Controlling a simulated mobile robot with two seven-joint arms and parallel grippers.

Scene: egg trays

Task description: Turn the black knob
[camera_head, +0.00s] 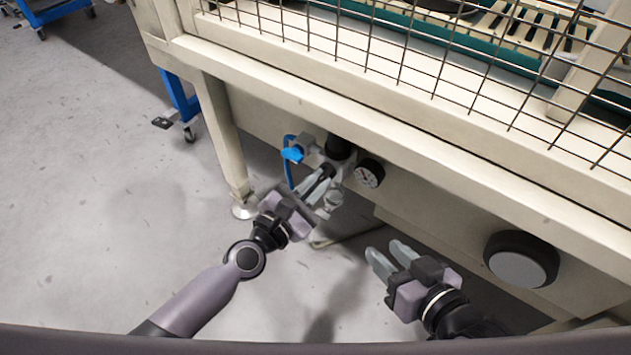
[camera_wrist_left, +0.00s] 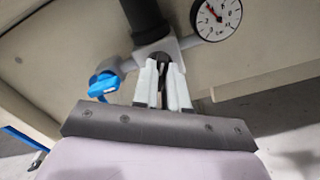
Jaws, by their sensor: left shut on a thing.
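A pressure regulator with a grey body (camera_wrist_left: 168,45) and a black cylinder (camera_wrist_left: 145,18) is mounted under the machine's edge. The black cylinder also shows in the head view (camera_head: 340,147). In the left wrist view, a small black knob (camera_wrist_left: 162,57) shows at the grey body, between the two pale fingertips. My left gripper (camera_head: 324,182) is shut on this knob; the fingers hide most of it. My right gripper (camera_head: 391,257) is open and empty, low in front of the machine and right of the left one.
A blue valve handle (camera_head: 292,153) is just left of the regulator, and a round gauge (camera_head: 369,173) is just right. A large black round part (camera_head: 520,259) sits farther right. The beige machine frame (camera_head: 330,110) overhangs above. Grey floor (camera_head: 90,220) is open at left.

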